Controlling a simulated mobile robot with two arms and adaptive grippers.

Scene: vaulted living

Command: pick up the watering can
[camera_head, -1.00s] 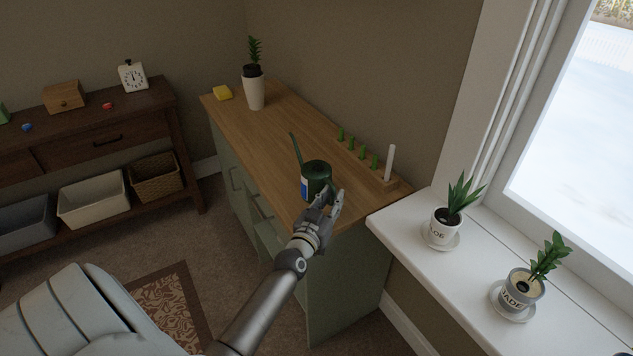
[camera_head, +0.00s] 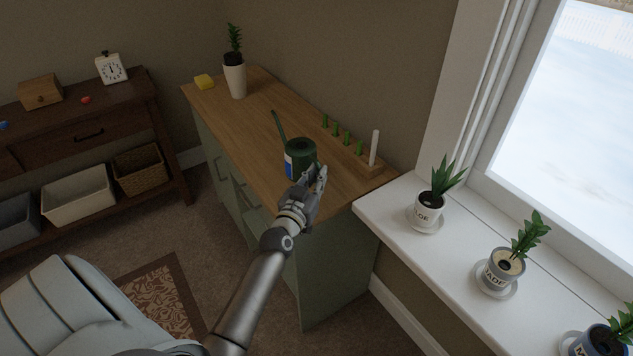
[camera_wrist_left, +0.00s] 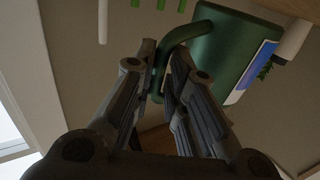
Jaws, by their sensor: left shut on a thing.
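The green watering can (camera_head: 299,157) with a blue and white label and a long thin spout is near the front end of the wooden counter top (camera_head: 225,122). My left gripper (camera_head: 318,178) is at the can's near side and shut on its handle. In the left wrist view the fingers (camera_wrist_left: 163,82) close around the curved green handle, and the can's body (camera_wrist_left: 222,55) shows to the right. In that view the can appears apart from the counter, but I cannot tell how far. My right gripper is not in view.
Potted plants (camera_head: 430,207) line the white windowsill (camera_head: 400,231).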

